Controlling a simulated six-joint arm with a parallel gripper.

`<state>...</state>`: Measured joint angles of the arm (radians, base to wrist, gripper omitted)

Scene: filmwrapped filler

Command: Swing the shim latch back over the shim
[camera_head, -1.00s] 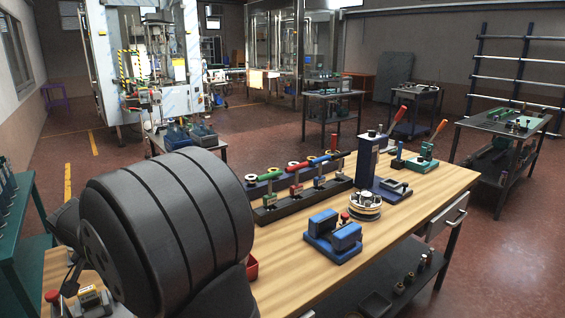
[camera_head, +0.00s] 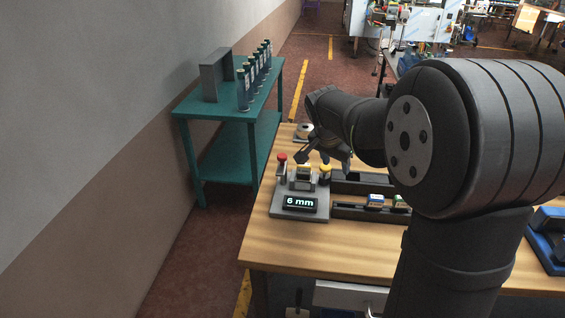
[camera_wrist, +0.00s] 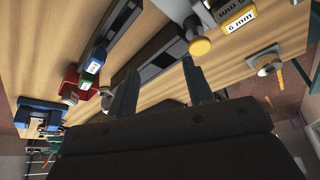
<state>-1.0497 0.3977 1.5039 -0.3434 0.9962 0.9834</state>
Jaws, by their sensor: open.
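A grey fixture (camera_head: 300,203) on the bench's left end has a display reading "6 mm". Yellow blocks with white labels sit on it, appearing as the shim (camera_head: 304,173); in the wrist view one label (camera_wrist: 239,20) reads "6 mm". A yellow round knob (camera_head: 325,171), seemingly on the shim latch, stands to their right; it shows beside the blocks in the wrist view (camera_wrist: 200,47), apart from them. My gripper (camera_head: 322,158) is above and behind the fixture. In the wrist view my gripper (camera_wrist: 160,88) is open and empty, its fingers short of the knob. The latch's arm is mostly hidden.
A red knob (camera_head: 282,160) stands at the fixture's left. A dark rack (camera_head: 350,211) with coloured-tag pieces lies to the right. A round-topped piece (camera_head: 304,130) sits behind. A teal table (camera_head: 190,111) stands farther back. The bench front (camera_head: 290,245) is clear.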

